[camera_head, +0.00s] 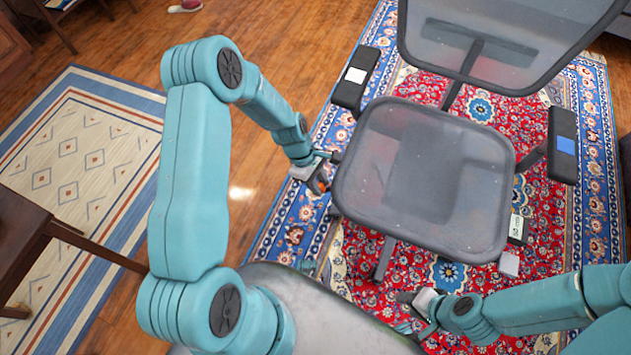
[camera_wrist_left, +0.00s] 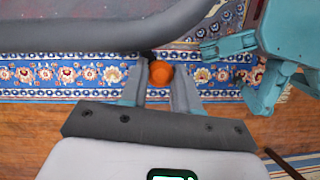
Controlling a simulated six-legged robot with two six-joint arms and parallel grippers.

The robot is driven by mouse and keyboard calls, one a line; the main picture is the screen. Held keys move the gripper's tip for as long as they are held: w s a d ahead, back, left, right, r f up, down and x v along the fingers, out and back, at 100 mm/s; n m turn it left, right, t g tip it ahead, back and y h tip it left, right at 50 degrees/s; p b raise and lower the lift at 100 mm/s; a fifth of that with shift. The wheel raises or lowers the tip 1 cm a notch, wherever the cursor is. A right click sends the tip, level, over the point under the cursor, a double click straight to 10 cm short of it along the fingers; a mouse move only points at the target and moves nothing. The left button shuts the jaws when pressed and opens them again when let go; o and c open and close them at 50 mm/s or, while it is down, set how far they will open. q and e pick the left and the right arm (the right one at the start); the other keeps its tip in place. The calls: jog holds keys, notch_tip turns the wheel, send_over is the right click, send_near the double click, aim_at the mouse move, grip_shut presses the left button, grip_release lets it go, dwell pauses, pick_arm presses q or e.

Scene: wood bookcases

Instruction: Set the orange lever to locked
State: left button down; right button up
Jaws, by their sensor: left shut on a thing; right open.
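The orange lever (camera_head: 323,184) is a small rounded knob at the left side of the grey mesh office chair (camera_head: 415,190), just beside the seat edge. In the left wrist view the orange lever (camera_wrist_left: 160,73) sits between the fingertips of my left gripper (camera_wrist_left: 160,84). My left gripper (camera_head: 322,172) is shut on it and partly hides it in the head view. I cannot read the lever's setting. My right gripper (camera_head: 404,312) is open and empty, low in front of the chair; part of the right arm (camera_wrist_left: 240,45) shows in the left wrist view.
The chair's armrests carry a white patch (camera_head: 355,75) and a blue patch (camera_head: 566,146). A small labelled part (camera_head: 517,229) and a grey paddle (camera_head: 509,264) stick out at the seat's right. A patterned rug lies below. A dark wooden table (camera_head: 20,235) stands left; wood floor (camera_head: 262,205) is clear.

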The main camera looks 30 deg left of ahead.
dwell(0.3)
pick_arm(q)
jog(key=c, duration=0.8)
grip_release()
jog(key=shift+c, duration=0.2)
jog(key=p+v, duration=0.3)
jog(key=v, duration=1.3)
jog(key=shift+r, duration=0.1)
